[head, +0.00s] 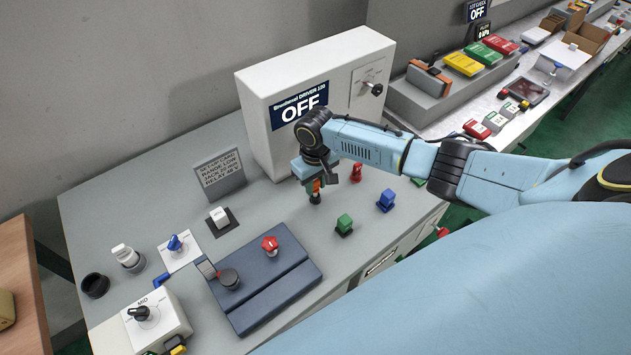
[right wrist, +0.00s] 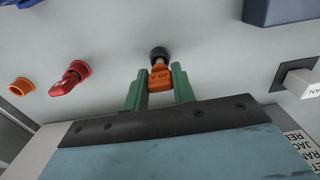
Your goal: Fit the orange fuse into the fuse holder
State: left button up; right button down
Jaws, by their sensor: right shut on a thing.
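My right gripper (head: 316,184) is over the grey bench in front of the white driver box. It is shut on the orange fuse (right wrist: 159,78), marked 20, which sits between its green fingers in the right wrist view. A silvery part of the fuse points at a small round black piece (right wrist: 158,53), which looks like the fuse holder on the bench. In the head view a dark piece (head: 315,198) shows right below the fuse. I cannot tell whether the fuse is in the holder or just above it. My left gripper is not in view.
A red knob (head: 356,172), a green block (head: 344,226) and a blue block (head: 386,200) stand close by. The white driver box (head: 258,130) reads OFF. A sign (head: 219,172) and a dark blue base (head: 262,284) are to the left.

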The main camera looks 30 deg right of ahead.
jog(key=shift+f+b, duration=0.4)
jog(key=shift+f, duration=0.5)
jog(key=c, duration=0.7)
grip_release()
jog(key=shift+r+p, duration=1.25)
jog(key=shift+r, duration=1.75)
